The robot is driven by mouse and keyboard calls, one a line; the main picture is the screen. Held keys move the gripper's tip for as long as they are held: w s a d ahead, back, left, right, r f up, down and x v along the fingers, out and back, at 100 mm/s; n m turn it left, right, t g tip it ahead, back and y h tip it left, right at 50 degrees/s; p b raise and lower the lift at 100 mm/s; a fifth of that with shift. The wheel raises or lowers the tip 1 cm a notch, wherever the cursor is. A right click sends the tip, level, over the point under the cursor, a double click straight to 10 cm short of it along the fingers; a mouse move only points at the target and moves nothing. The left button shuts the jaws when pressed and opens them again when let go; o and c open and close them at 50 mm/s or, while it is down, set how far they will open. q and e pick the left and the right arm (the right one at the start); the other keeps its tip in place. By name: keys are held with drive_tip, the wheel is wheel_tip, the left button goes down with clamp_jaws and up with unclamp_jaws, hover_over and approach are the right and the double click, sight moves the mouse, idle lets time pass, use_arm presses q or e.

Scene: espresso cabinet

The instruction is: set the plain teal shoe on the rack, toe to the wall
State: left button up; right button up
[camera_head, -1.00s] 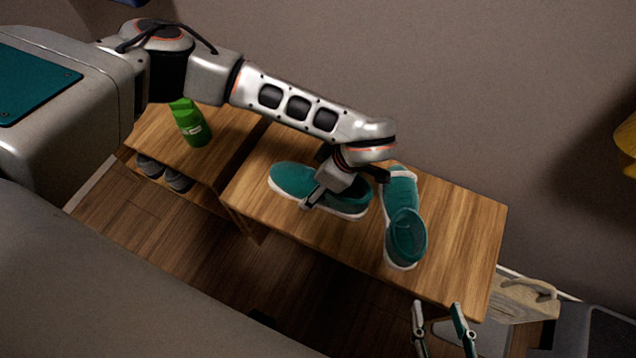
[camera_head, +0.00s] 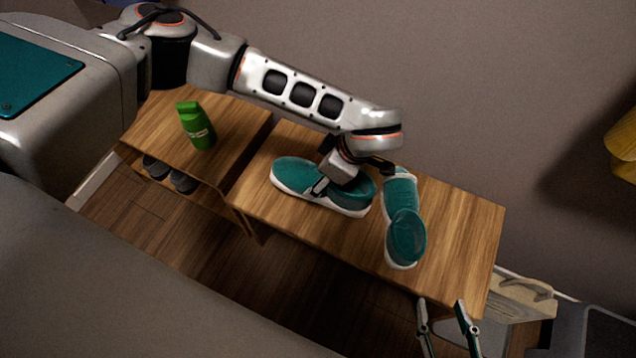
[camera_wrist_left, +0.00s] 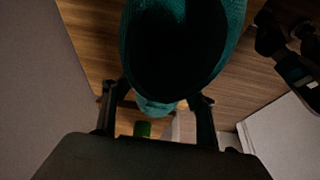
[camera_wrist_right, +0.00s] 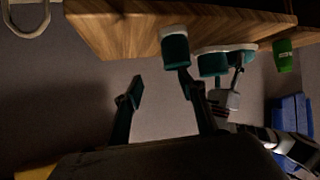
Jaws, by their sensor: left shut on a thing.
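One teal shoe with a white sole (camera_head: 293,174) lies on the wooden top (camera_head: 455,240), toe pointing left along it. My left gripper (camera_head: 345,180) is shut on this shoe around its heel end, one finger on its near side. In the left wrist view the shoe (camera_wrist_left: 185,50) shows its dark opening close up. A second teal shoe (camera_head: 404,235) lies just right of it, toe towards the wall. I cannot tell any pattern on either. My right gripper (camera_head: 445,320) is open and empty off the front edge; its fingers also show in the right wrist view (camera_wrist_right: 160,92).
A green bottle (camera_head: 196,127) stands on the wooden top at left, with dark shoes (camera_head: 170,174) on a shelf below. The wall (camera_head: 480,100) runs behind. The right end of the wooden top is clear. A beige object (camera_head: 525,297) lies beyond it.

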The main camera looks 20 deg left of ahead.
sight(313, 168)
use_arm(q)
drive_tip(key=r, duration=0.2)
drive_tip(key=r+p, duration=0.1)
drive_tip(key=r, duration=0.3)
drive_tip(key=shift+w+r+p, duration=0.3)
drive_tip(key=shift+r, duration=0.05)
wheel_tip(313, 168, up, 10)
drive_tip(key=p, duration=0.2)
drive_tip(key=shift+s+p, duration=0.25)
drive_tip(key=shift+p, duration=0.1)
use_arm(e)
drive_tip(key=shift+n+g+h, duration=0.4)
drive_tip(key=shift+g+h, duration=0.2)
drive_tip(key=d+f, duration=0.1)
drive_tip(key=s+d, duration=0.1)
drive_tip(key=s+d+f, duration=0.1)
drive_tip(key=d, duration=0.1)
drive_tip(key=shift+s+d+f, duration=0.1)
drive_tip(key=shift+f, duration=0.2)
use_arm(q)
drive_tip(key=shift+f, duration=0.15)
